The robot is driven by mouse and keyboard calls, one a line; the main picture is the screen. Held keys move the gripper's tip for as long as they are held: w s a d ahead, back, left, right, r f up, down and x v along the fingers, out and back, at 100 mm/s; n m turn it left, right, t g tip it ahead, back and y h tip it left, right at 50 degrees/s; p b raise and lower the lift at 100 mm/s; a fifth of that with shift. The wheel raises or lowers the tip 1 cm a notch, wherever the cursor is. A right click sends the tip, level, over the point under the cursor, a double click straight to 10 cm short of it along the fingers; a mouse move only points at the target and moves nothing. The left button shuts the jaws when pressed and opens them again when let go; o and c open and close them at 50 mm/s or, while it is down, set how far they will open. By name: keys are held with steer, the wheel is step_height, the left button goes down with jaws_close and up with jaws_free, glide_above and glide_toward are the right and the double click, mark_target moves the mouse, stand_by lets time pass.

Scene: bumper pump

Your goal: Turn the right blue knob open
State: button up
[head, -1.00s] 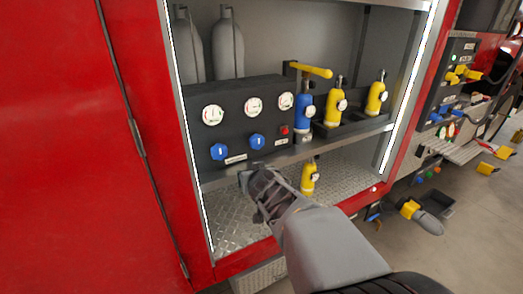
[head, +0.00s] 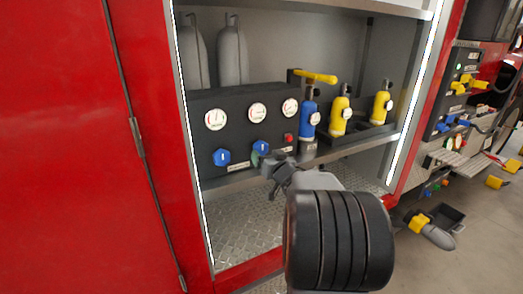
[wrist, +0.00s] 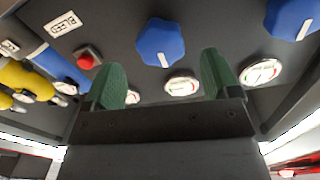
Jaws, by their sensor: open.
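The right blue knob (head: 261,147) sits on the dark panel, left of the red button. My gripper (head: 267,161) is just in front of and below it and hides its lower part. In the wrist view the same knob (wrist: 160,43) shows a white mark, pointing up and down, and lies ahead of the gap between my green fingers. My gripper (wrist: 162,72) is open and empty there, with the fingers spread wider than the knob. I cannot tell whether they touch it. The left blue knob (head: 221,157) is to the left; it also shows in the wrist view (wrist: 292,20).
The red button (head: 289,138) and round gauges (head: 257,112) are on the same panel. A blue bottle (head: 309,120) and yellow bottles (head: 340,116) stand to the right. The compartment's metal floor (head: 228,225) below is bare where visible.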

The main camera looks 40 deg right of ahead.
mark_target(263, 151)
steer(key=shift+w+d, duration=0.15)
steer(key=shift+w, duration=0.8)
steer(key=shift+w+d, duration=0.2)
steer(key=shift+w, duration=0.8)
steer(key=shift+w+d, duration=0.15)
steer(key=shift+w, duration=0.8)
steer(key=c, duration=0.9)
steer(key=shift+s+d, duration=0.1)
